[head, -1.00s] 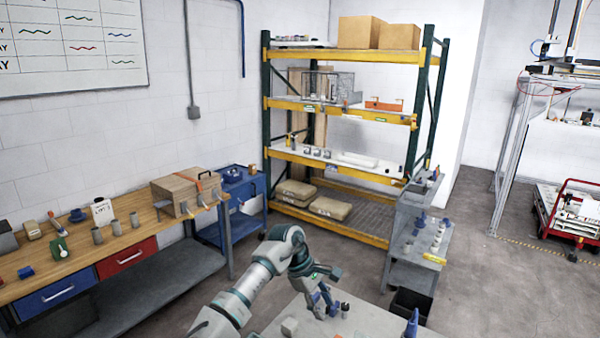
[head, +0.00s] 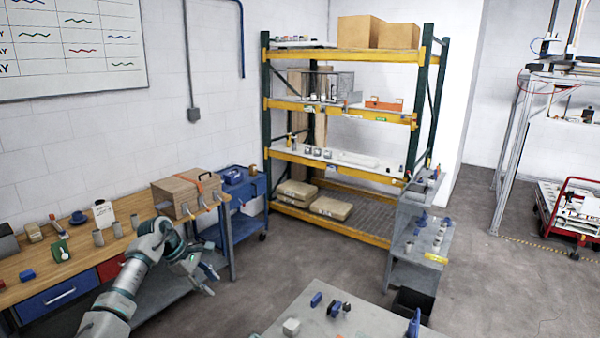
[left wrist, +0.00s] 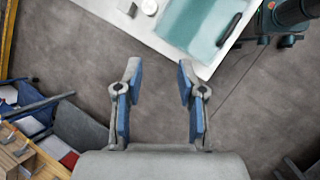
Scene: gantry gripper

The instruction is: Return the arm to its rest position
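My left arm comes in from the left in the head view. Its gripper (head: 208,276) hangs over open floor between the wooden workbench and the grey table. In the left wrist view the two blue-padded fingers (left wrist: 158,100) stand apart, with only floor between them, so the gripper is open and empty. My right gripper is not in view.
The grey table (head: 300,325) in front carries a white block (head: 291,327), a blue part (head: 316,299) and a dark item (head: 336,309). The wooden workbench (head: 75,254) is at left, a grey cart (head: 412,268) at right and yellow-beamed shelving (head: 335,226) behind. Floor lies between them.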

